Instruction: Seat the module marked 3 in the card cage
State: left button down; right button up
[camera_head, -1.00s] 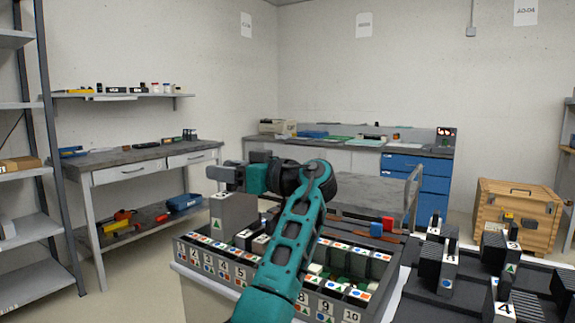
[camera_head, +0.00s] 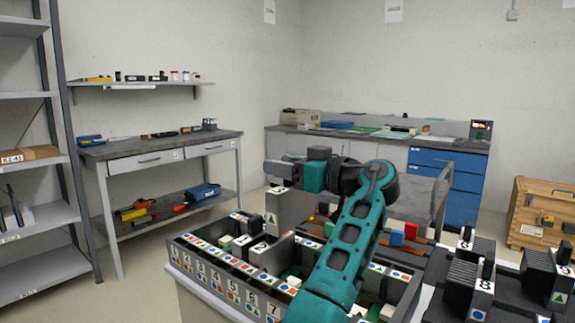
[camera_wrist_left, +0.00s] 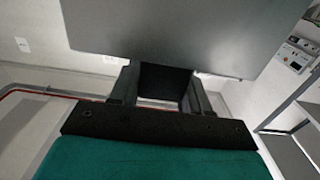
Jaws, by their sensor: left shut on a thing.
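My left gripper (camera_head: 290,172) is shut on a tall grey module (camera_head: 292,208), which it holds upright. The module has a green triangle on its narrow face; its number is too small to read. In the left wrist view the same grey module (camera_wrist_left: 170,25) fills the top, with its black handle (camera_wrist_left: 165,82) between the fingers. The card cage (camera_head: 225,282) stands below, with numbered, coloured labels along its front edge. The module overlaps the cage's far side in the picture; I cannot tell whether its lower end is inside a slot. My right gripper is not in view.
Several dark finned modules (camera_head: 470,285) stand at the right. A seated module marked 2 (camera_head: 264,248) is in the cage's left part. Red and blue blocks (camera_head: 411,231) lie behind the cage. My left arm hides much of the cage's right part.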

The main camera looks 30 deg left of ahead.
aim_at(286, 188)
pick_arm(q)
jog(key=shift+r, duration=0.1)
jog(key=shift+d, duration=0.1)
notch_tip(286, 188, down, 5)
jog(key=b, duration=0.4)
jog(key=shift+r, duration=0.1)
jog(key=shift+f+b, duration=0.3)
jog(key=shift+f, duration=0.15)
jog(key=shift+b, duration=0.45)
dwell(1.5)
jog(key=shift+f+b, duration=0.65)
jog(key=shift+f, duration=0.2)
jog(key=shift+s+f, duration=0.1)
jog(key=shift+f, duration=0.2)
